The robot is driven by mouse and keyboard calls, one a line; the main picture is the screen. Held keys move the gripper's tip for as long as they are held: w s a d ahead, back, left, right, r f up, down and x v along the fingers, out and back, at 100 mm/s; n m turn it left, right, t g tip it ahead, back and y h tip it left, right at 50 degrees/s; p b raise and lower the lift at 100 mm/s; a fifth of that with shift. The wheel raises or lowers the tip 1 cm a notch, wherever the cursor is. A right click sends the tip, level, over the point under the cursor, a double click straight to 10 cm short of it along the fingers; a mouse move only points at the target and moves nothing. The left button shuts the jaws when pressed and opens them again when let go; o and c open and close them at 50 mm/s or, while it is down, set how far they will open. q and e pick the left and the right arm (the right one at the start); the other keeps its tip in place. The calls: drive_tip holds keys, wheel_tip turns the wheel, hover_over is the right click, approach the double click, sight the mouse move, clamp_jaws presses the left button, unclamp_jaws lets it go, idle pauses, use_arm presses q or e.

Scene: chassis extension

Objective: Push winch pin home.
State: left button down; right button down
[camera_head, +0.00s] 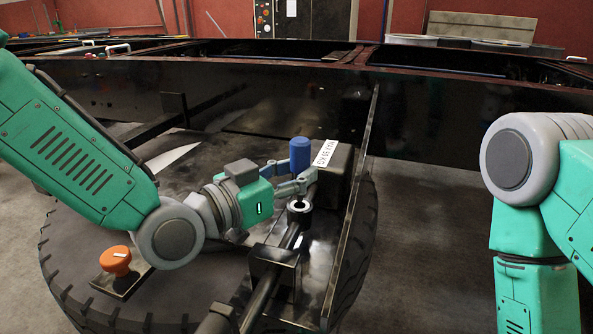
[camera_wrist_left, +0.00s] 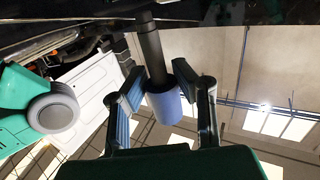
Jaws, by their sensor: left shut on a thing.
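The winch pin shows a blue cylindrical handle (camera_head: 300,154), upright above my left gripper (camera_head: 296,185). The gripper is shut around the pin, with a finger on either side. In the left wrist view the blue handle (camera_wrist_left: 168,105) and its dark shaft (camera_wrist_left: 152,52) show between the gripper's fingers (camera_wrist_left: 158,85). A dark round collar with a light rim (camera_head: 299,207) lies just below the fingertips in the head view. The fingers hide the pin's lower part, so I cannot tell how deep it sits. My right gripper is out of view.
A dark box with a white label (camera_head: 325,153) stands close beside the pin. A dark upright plate (camera_head: 355,195) is to its right. A large tyre (camera_head: 362,225) lies beneath. An orange knob (camera_head: 116,260) is at left. The long chassis rail (camera_head: 430,110) runs behind.

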sight(298, 201)
use_arm(q)
drive_tip(key=shift+d, duration=0.2)
drive_tip(key=shift+a, duration=0.2)
idle(0.3)
drive_tip(key=shift+f, duration=0.1)
drive_tip(key=shift+f, duration=0.35)
drive_tip(key=shift+f+b, duration=2.05)
drive_tip(key=shift+f, duration=0.55)
drive_tip(key=c, duration=1.2)
unclamp_jaws()
drive_tip(key=shift+f, duration=0.1)
